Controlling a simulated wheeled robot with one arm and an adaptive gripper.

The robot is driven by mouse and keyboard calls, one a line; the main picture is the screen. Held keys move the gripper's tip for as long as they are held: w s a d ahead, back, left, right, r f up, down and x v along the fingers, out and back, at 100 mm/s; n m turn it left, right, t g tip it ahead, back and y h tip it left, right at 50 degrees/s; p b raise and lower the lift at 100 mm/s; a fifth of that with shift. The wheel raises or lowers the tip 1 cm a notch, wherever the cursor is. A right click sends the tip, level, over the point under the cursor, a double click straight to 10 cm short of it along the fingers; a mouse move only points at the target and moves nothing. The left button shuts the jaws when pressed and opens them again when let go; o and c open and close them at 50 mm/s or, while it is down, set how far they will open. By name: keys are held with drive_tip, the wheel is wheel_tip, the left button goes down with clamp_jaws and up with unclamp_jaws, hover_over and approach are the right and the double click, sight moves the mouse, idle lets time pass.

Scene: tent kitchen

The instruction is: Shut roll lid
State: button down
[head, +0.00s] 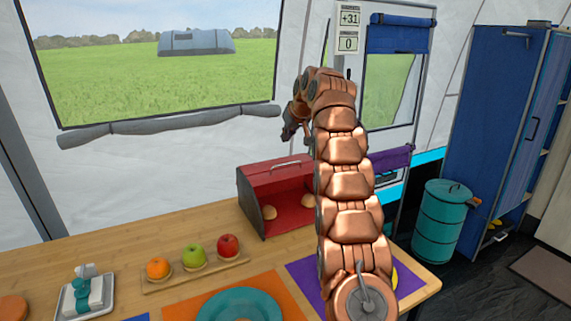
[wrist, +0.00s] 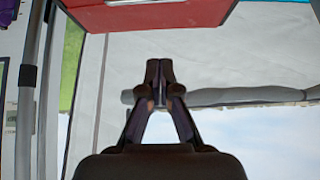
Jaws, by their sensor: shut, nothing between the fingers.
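A red bread box (head: 250,198) stands at the back of the wooden table in the head view. Its roll lid (head: 275,172) is up, with a pale handle bar near the top, and the front is open. The red box (wrist: 150,14) shows at the top edge of that view, beyond the fingertips.
A wooden board (head: 160,284) with an orange and two apples lies left of the box. A teal plate (head: 205,309) is at the front, and a butter dish (head: 105,305) is at the left. A teal bin (head: 440,225) and blue cabinet (head: 490,110) stand right of the table.

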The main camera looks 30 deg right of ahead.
drive_tip(key=d, duration=0.1)
drive_tip(key=p, duration=0.3)
hover_over(285, 172)
drive_tip(key=w, duration=0.4)
drive_tip(key=f, duration=0.7)
drive_tip(key=shift+s+d+f, duration=0.1)
drive_tip(key=shift+s+f, duration=0.15)
drive_tip(key=shift+f, duration=0.1)
drive_tip(key=shift+s+d+f+b, duration=0.15)
drive_tip(key=shift+f+b, duration=0.1)
drive_tip(key=shift+b, duration=0.25)
drive_tip(key=shift+s+f+b, duration=0.3)
drive_tip(key=shift+s+b, duration=0.5)
drive_tip(key=shift+b, duration=0.4)
drive_tip(key=shift+s+a, duration=0.25)
drive_tip(key=shift+s, duration=0.1)
drive_tip(key=shift+s+f+b, duration=0.2)
drive_tip(key=shift+s+b, duration=0.2)
drive_tip(key=shift+s, duration=0.15)
drive_tip(key=shift+s+f+b, duration=0.15)
drive_tip(key=shift+b, duration=0.25)
